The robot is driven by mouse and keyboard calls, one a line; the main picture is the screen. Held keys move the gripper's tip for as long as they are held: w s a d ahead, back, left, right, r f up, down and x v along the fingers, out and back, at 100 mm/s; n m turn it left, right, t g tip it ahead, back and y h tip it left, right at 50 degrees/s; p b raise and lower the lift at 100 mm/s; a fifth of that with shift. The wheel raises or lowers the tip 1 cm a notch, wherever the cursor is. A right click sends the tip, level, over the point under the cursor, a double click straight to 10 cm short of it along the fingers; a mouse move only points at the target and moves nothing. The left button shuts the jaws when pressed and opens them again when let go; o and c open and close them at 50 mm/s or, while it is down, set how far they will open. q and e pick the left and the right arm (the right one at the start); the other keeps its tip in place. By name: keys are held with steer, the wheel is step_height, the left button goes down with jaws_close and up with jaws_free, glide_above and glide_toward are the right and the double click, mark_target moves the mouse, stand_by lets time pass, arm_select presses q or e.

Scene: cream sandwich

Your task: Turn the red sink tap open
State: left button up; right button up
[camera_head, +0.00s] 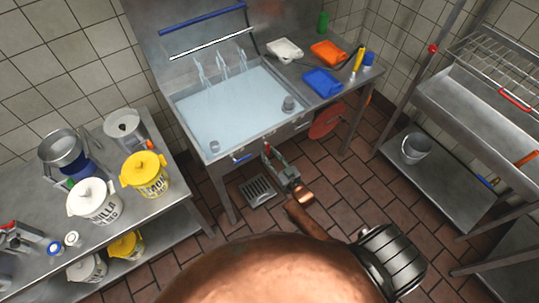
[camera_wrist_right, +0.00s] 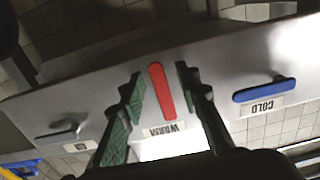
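The red tap handle (camera_wrist_right: 161,92) is on the grey front panel of the sink (camera_head: 222,147), above a label reading WARM. It stands nearly upright in the right wrist view. My right gripper (camera_wrist_right: 161,74) is open, with one green-padded finger on each side of the handle. Gaps show between handle and fingers, so it is not gripped. In the head view my right gripper (camera_head: 268,153) is at the sink's front edge and mostly hides the red handle. My left gripper is not in view.
A blue handle (camera_wrist_right: 265,89) labelled COLD lies sideways to the right in the wrist view; a grey handle (camera_wrist_right: 62,134) is to the left. In the head view, a table with pots and a yellow canister (camera_head: 146,174) stands left and a metal rack (camera_head: 440,185) right.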

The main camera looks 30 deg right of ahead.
steer(key=s, duration=1.2)
steer(key=shift+d, duration=0.45)
steer(key=s+f+g, duration=0.3)
steer(key=s+f, duration=0.3)
steer(key=f, duration=0.4)
steer(key=s+f+g, duration=0.3)
steer(key=s+f, duration=0.3)
steer(key=f, duration=0.5)
steer(key=s+f+g, duration=0.3)
steer(key=s+f, duration=0.4)
steer(key=f, duration=0.3)
steer(key=s+f+g, duration=0.4)
steer(key=s+f, duration=0.2)
steer(key=s, duration=0.8)
steer(key=s+a+f+g+h, duration=0.1)
steer(key=s+f+g, duration=0.3)
steer(key=s, duration=0.9)
step_height(320, 180, down, 3)
steer(key=shift+s+r+n, duration=0.15)
steer(key=shift+s+n, duration=0.15)
steer(key=shift+s, duration=0.1)
